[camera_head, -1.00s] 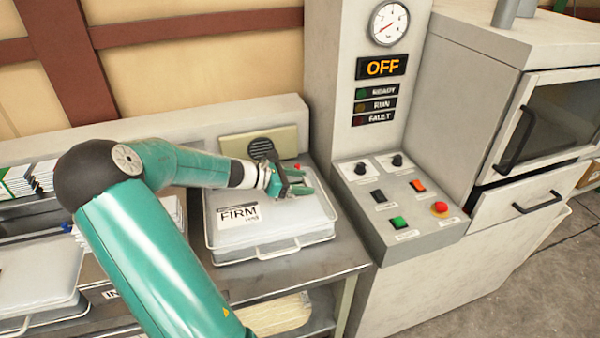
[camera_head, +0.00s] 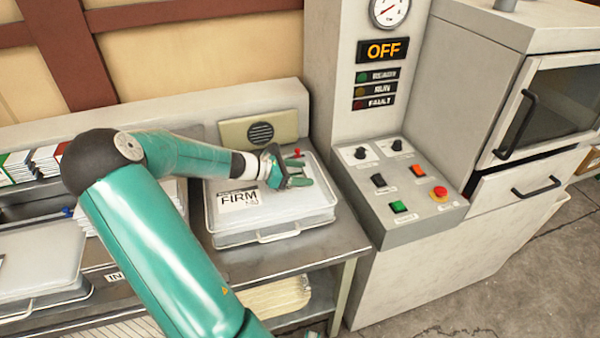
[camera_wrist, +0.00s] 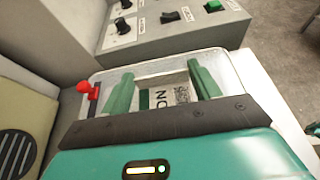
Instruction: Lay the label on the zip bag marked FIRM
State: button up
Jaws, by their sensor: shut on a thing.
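The zip bag (camera_head: 310,205), pale and flat, lies in a shallow metal tray and carries a white card printed FIRM (camera_head: 238,199) on its left part. A red tab shows at its far edge; it also shows in the wrist view (camera_wrist: 84,87). My gripper (camera_head: 299,172) is over the bag's far right part, right of the FIRM card. In the wrist view, a white label (camera_wrist: 168,97) with a green stripe and dark print is between my two green fingers (camera_wrist: 162,84), and they are shut on it. Whether the label touches the bag is unclear.
A control panel (camera_head: 405,193) with knobs and buttons stands close to the right of the tray. Another tray with a bag (camera_head: 40,262) lies at left, with label stacks (camera_head: 48,160) behind.

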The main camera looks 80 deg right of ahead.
jog(key=shift+f, duration=0.15)
dwell(0.3)
jog(key=o, duration=1)
jog(key=shift+r, duration=3.55)
